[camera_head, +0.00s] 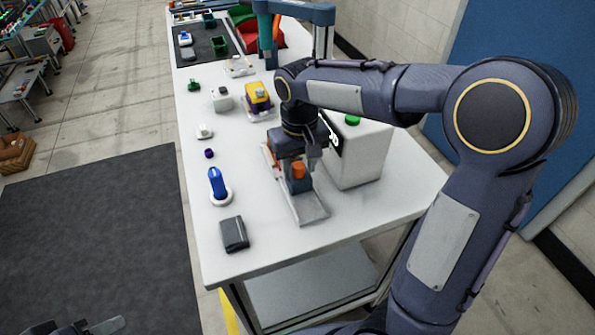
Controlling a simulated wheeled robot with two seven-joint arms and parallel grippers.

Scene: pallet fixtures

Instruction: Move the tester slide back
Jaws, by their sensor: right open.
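The tester is a white box (362,158) with a green button (352,119) on top, standing on the white table at the right. The slide rail (312,209) lies on the table along the box's left side. On it sits a blue carriage with an orange part (298,170). My right gripper (298,160) points down over the carriage, its jaws open around or just above the orange part. Whether it touches the part cannot be told. Of my left arm only a dark piece shows at the bottom left; its fingers cannot be made out.
On the white table (270,262) stand a dark box (234,234), a blue bottle on a white ring (217,184), a purple cap (209,153) and a yellow-purple fixture (257,98). A dark mat with bins lies at the far end. The front right corner is clear.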

